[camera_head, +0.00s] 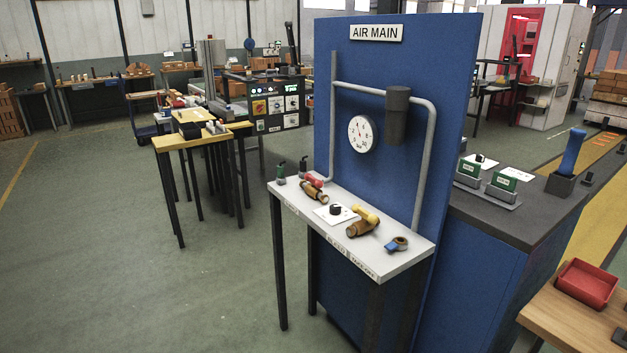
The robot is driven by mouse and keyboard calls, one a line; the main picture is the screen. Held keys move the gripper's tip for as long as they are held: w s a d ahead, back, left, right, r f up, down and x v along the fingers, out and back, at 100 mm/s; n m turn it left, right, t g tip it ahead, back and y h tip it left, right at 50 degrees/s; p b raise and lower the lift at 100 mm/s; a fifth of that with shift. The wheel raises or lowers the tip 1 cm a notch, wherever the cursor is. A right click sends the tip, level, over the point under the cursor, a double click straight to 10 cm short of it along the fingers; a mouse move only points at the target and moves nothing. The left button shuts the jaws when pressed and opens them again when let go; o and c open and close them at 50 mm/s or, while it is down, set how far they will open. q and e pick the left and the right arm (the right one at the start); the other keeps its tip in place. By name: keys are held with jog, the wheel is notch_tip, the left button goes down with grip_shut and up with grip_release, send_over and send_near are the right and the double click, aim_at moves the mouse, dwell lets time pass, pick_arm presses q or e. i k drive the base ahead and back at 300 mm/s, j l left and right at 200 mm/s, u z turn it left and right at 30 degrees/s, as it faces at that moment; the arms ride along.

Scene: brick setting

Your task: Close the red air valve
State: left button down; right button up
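The red air valve has a red handle (314,180) on a brass-coloured body (313,193). It lies on the left half of the white shelf table (290,202) in front of the blue "AIR MAIN" panel (336,120). The red handle sits behind the brass body; its exact angle to the body is too small to tell. Neither of my grippers shows in the head view.
A yellow-handled valve (365,213), a black knob (336,209) on a white plate and a small blue-handled fitting (397,244) share the shelf. A grey pipe and a gauge (361,134) are on the panel. The floor (150,290) left of the shelf is clear.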

aim_at(308, 176)
jog(key=i+j+z, duration=0.1)
jog(key=z, duration=0.35)
jog(key=i+j+z, duration=0.1)
jog(key=z, duration=0.35)
jog(key=j+z, duration=0.3)
jog(key=z, duration=0.15)
jog(key=j+z, duration=0.45)
jog(key=j, duration=1.4)
